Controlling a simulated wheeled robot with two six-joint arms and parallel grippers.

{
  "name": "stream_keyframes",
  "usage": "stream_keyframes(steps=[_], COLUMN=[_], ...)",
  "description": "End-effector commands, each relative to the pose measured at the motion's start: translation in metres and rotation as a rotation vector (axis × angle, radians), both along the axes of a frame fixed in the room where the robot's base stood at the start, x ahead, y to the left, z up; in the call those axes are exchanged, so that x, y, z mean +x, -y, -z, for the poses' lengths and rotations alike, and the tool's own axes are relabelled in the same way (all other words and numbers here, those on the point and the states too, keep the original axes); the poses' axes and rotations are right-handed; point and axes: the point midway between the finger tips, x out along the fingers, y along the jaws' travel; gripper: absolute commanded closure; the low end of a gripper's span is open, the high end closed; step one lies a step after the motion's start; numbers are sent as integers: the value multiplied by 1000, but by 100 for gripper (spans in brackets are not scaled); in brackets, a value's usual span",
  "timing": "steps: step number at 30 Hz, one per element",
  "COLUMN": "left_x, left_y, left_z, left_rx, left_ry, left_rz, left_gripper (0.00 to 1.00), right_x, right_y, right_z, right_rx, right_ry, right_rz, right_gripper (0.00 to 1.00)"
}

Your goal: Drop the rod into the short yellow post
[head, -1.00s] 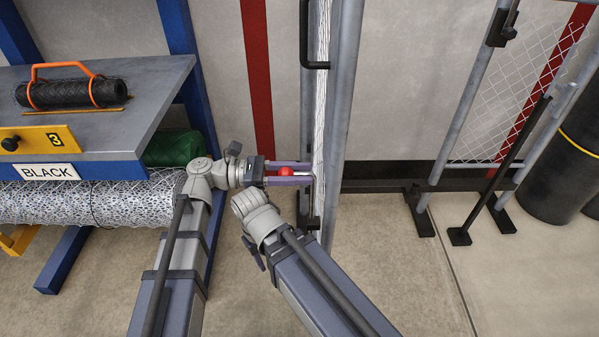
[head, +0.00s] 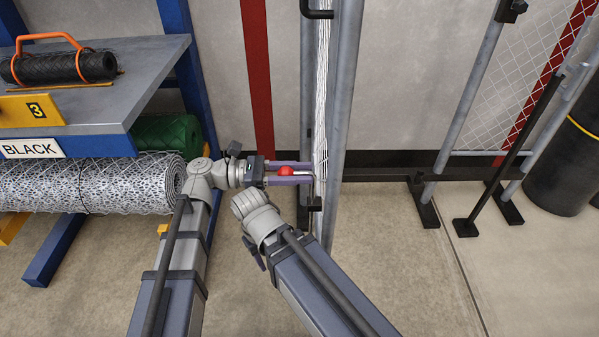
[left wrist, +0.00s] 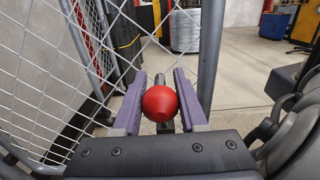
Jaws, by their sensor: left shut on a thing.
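My left gripper (head: 290,174) is level in the head view, its two purple fingers pointing right toward the edge of a mesh gate panel (head: 321,95). It is shut on the red ball knob (head: 285,170) of a thin rod (head: 313,190) that runs down along the gate edge. In the left wrist view the red knob (left wrist: 160,103) sits between the purple fingers (left wrist: 160,90). The rod's lower end is too small to make out. I cannot make out a short yellow post. My right arm is in the head view, but its fingers do not show.
A blue rack with a grey shelf (head: 150,75) stands at the left, holding wire mesh rolls (head: 110,185). A fence frame (head: 465,90) with black feet and a leaning black bar (head: 515,150) stands at the right, near a black barrel (head: 560,165). The floor between (head: 385,250) is clear.

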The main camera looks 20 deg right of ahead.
Motion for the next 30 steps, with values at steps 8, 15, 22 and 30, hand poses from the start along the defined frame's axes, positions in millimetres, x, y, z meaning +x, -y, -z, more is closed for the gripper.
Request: stream_keyframes(steps=[8, 15, 22, 30], left_x=[-1, -1, 6, 18], left_y=[0, 0, -20, -61], left_z=[3, 2, 2, 3], left_rx=[10, 8, 8, 8], left_ry=[2, 2, 1, 1], left_rz=[2, 1, -2, -1], left_gripper=[33, 30, 30, 30], right_x=[0, 0, 0, 0], right_y=[0, 0, 0, 0], right_z=[1, 1, 1, 1], right_rx=[0, 0, 0, 0], right_ry=[0, 0, 0, 0], right_rz=[0, 0, 0, 0], right_gripper=[50, 50, 50, 50])
